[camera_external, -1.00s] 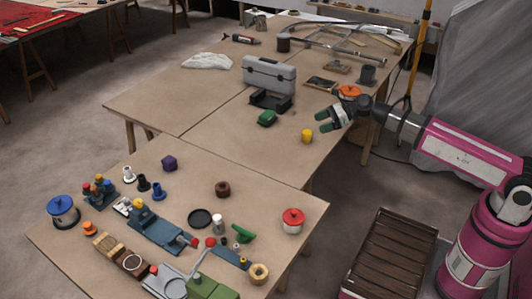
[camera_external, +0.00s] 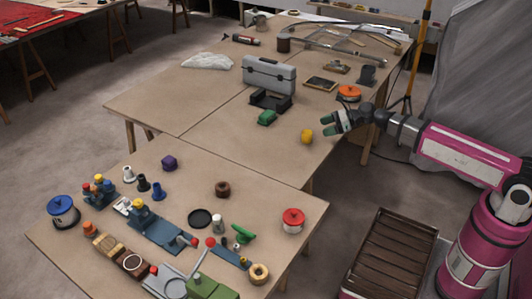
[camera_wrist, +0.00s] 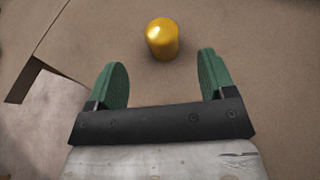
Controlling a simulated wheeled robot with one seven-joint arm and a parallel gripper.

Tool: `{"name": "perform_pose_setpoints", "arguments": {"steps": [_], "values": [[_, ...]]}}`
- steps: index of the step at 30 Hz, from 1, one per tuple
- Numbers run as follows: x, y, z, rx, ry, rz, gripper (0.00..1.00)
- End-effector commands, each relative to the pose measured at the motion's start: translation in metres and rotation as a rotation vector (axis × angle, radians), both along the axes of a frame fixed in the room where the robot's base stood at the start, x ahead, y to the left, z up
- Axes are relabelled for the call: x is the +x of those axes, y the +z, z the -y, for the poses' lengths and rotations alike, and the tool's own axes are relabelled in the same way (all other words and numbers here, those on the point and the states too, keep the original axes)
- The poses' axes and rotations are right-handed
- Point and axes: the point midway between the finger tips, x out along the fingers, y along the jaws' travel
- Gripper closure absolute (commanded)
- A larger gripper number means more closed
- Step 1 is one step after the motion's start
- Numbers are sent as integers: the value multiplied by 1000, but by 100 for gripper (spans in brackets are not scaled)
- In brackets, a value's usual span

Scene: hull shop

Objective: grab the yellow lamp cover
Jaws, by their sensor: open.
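The yellow lamp cover (camera_external: 307,137) is a small rounded yellow piece standing on the brown table, near its right side. In the wrist view the lamp cover (camera_wrist: 162,39) looks glossy, ahead of and between the green fingertips. My gripper (camera_external: 327,125) is open and empty, just to the right of the lamp cover in the external view. In the wrist view my gripper (camera_wrist: 158,78) has its two green fingers spread wide. The fingers do not touch the lamp cover.
An orange-topped pot (camera_external: 349,93) stands behind my gripper. The front table (camera_external: 110,210) holds many parts. Bare tabletop surrounds the lamp cover.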

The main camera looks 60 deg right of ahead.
Motion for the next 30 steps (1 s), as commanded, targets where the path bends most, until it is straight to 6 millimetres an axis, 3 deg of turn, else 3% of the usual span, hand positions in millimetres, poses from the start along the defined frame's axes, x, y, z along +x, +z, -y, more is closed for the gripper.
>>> {"name": "perform_pose_setpoints", "arguments": {"steps": [3,11,21,29,30], "values": [[18,-8,-10,0,1,0,24],[31,-16,-18,0,1,0,24],[65,-35,-37,0,1,-1,24],[66,-36,-39,0,0,0,24],[66,-36,-39,0,0,0,37]]}}
